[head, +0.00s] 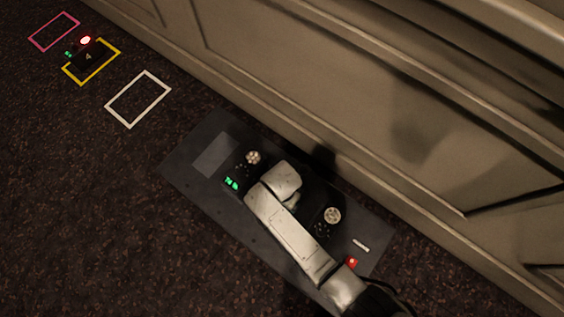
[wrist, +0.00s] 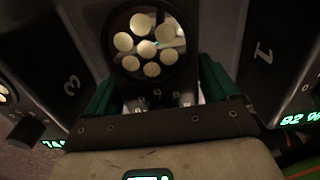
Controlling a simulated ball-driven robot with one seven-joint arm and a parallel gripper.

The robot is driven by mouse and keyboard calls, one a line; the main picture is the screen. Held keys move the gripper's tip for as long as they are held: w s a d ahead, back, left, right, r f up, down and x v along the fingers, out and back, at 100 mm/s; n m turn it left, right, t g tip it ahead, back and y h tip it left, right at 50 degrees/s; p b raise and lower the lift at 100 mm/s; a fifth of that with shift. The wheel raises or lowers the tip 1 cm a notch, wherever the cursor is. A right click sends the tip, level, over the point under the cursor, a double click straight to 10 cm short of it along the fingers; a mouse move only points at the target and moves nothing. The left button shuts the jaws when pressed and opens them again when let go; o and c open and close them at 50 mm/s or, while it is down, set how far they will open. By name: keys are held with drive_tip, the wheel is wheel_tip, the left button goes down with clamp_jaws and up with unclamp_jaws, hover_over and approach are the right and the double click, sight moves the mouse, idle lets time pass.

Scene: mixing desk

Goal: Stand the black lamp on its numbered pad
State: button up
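In the wrist view a black lamp (wrist: 110,45) with a round cluster of pale discs lies between the two green fingers of my gripper (wrist: 158,90). Whether the fingers press on it is unclear. Its own marking, near its lower edge, is too small to read. A dark unit marked 3 (wrist: 70,85) stands to its left, and one marked 1 (wrist: 262,50) to its right. In the head view my arm hides the middle lamp and my fingertips. Two round disc clusters show there, on the upper-left lamp (head: 253,158) and the lower-right lamp (head: 333,215).
The lamps are on a dark grey panel (head: 185,172). On the dark speckled surface at upper left are pink (head: 34,37), yellow (head: 105,69) and white (head: 118,119) outlines. A dark block marked 4 (head: 88,57) with a red light is at the yellow one. A panelled wall (head: 330,70) borders the right.

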drive_tip(key=shift+o, duration=0.9)
wheel_tip(320, 180, up, 12)
drive_tip(key=p, duration=0.6)
drive_tip(key=shift+r+p, duration=0.15)
drive_tip(key=shift+p, duration=0.2)
drive_tip(key=shift+d, duration=0.1)
drive_tip(key=s+d+r+m, duration=0.4)
drive_tip(key=d+m, duration=0.5)
drive_tip(key=s+d+r+m, duration=0.5)
drive_tip(key=d+m, duration=0.4)
drive_tip(key=m, duration=0.1)
drive_tip(key=s+d+r+m+t, duration=0.1)
drive_tip(key=s+d+r+m, duration=0.4)
drive_tip(key=d+m, duration=0.4)
drive_tip(key=shift+r+m, duration=0.25)
drive_tip(key=shift+m, duration=0.15)
drive_tip(key=shift+w+a, duration=0.1)
